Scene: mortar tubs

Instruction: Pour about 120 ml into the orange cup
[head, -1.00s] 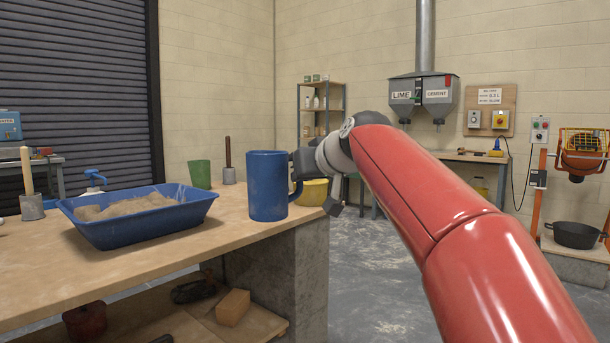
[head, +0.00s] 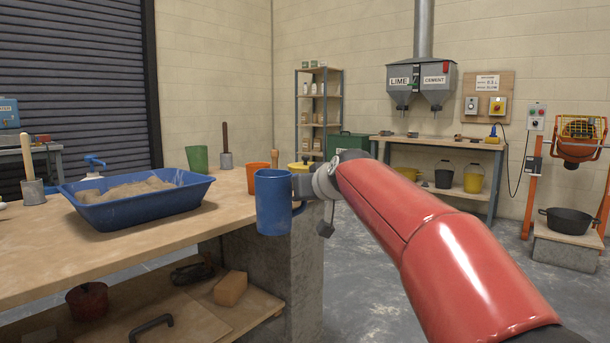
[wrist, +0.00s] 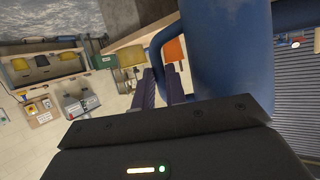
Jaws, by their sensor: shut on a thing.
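My gripper (head: 299,186) is shut on the handle of a blue jug (head: 272,205). The jug looks upright in the head view, at the right end of the workbench, its base overlapping the bench edge. Its inside and fill level do not show. The orange cup (head: 259,174) stands on the bench just behind the jug, which partly hides it. In the wrist view the jug (wrist: 228,50) fills the upper middle, with the gripper fingers (wrist: 161,88) at its handle, and the orange cup (wrist: 174,50) shows past the handle.
The workbench (head: 140,237) also carries a blue tray (head: 135,212) of sandy material, a green cup (head: 197,157) and a wooden-handled tool (head: 225,146). A yellow container (head: 298,167) is partly hidden behind my gripper. Bare bench top lies in front of the tray.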

